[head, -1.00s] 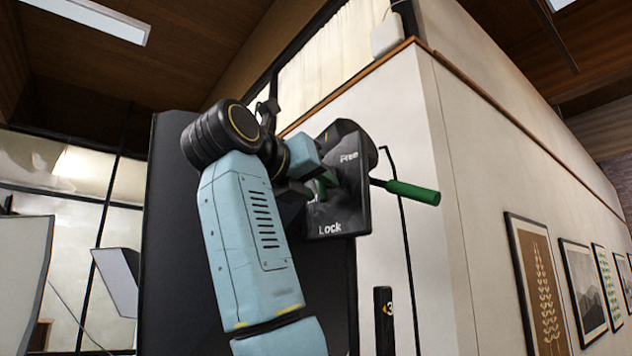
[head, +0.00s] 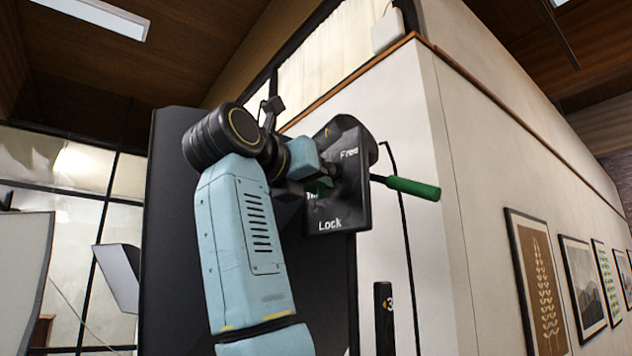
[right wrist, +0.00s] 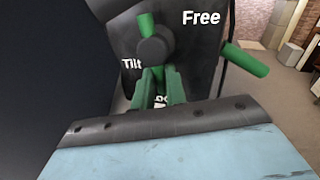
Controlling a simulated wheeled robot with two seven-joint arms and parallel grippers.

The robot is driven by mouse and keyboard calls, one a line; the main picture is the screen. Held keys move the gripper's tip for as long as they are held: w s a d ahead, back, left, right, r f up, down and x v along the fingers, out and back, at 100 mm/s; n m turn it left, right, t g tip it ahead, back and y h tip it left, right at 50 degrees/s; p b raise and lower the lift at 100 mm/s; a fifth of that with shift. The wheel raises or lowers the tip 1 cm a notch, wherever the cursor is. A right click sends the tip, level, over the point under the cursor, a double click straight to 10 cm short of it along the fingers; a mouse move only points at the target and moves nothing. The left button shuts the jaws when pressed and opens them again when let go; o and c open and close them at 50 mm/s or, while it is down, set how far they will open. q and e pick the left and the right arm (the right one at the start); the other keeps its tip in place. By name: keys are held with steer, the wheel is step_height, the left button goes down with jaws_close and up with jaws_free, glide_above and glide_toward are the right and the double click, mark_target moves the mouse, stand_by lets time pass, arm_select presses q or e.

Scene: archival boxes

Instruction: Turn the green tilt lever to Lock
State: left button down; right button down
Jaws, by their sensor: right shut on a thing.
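The dark plate (head: 338,205) carries white words, Free at its upper right and Lock at its bottom. The green tilt lever (head: 322,186) is mostly hidden behind my right gripper in the head view. In the right wrist view, a dark round hub (right wrist: 153,49) has a green end (right wrist: 146,21) above it. Below the hub, the lever runs down between the fingers of my right gripper (right wrist: 160,88), which is shut on it. The fingers cover part of the Lock word; Tilt reads at the left. My left gripper is out of view.
A separate rod with a green handle (head: 412,189) sticks out to the right of the plate. A dark upright panel (head: 178,230) stands behind my arm. A dark post (head: 384,318) stands below, and a white wall with framed pictures (head: 540,285) lies to the right.

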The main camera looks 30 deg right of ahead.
steer(key=shift+w+a+f+m+h, duration=0.1)
steer(key=shift+w+m+h, duration=0.2)
steer(key=shift+m, duration=0.8)
steer(key=c, duration=1.4)
jaws_free()
steer(key=shift+c, duration=0.2)
steer(key=b+v, duration=0.2)
steer(key=v, duration=1.1)
steer(key=shift+a, duration=0.15)
steer(key=shift+s, duration=0.1)
